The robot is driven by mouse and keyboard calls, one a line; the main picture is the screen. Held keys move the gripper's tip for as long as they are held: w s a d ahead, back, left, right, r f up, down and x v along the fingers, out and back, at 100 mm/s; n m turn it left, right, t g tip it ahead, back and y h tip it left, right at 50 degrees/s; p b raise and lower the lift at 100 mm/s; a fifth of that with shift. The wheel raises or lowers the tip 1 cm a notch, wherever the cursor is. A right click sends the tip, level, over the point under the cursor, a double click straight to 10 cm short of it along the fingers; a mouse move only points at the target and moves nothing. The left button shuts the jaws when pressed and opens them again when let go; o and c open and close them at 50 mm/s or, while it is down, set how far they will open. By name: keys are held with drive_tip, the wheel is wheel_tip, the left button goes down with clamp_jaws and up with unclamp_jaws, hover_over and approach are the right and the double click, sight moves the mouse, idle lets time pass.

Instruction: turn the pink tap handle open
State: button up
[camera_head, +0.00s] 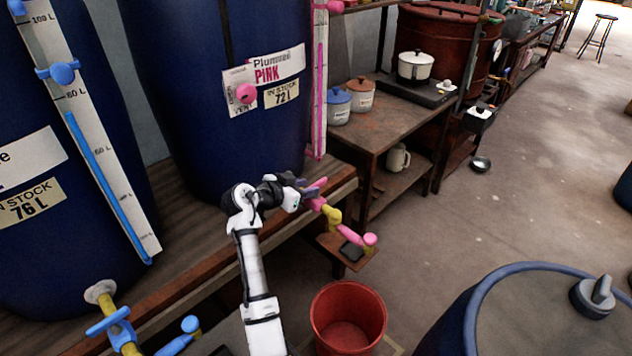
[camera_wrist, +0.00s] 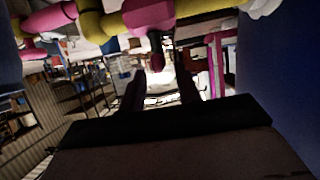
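The pink tap (camera_head: 349,234) juts from the pink vat (camera_head: 225,150) at the edge of the wooden bench, with a yellow and pink body. Its pink handle (camera_head: 318,185) is partly hidden by my gripper (camera_head: 303,191), which is right beside it. In the wrist view the pink handle (camera_wrist: 156,48) hangs down from the yellow and pink pipe along the top. My gripper (camera_wrist: 162,92) shows there as two dark fingers set apart, with the handle's tip near the gap between them. I cannot tell whether they touch.
A red bucket (camera_head: 348,318) stands on the floor below the tap. A blue vat's yellow tap with a blue handle (camera_head: 108,322) is at the lower left. A small wooden shelf (camera_head: 338,256) lies under the pink tap. Open floor (camera_head: 545,170) is at the right.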

sight(312, 185)
drive_tip(key=shift+p+x, duration=0.35)
drive_tip(key=shift+x, duration=1.9)
drive_tip(key=shift+c, duration=0.2)
clamp_jaws()
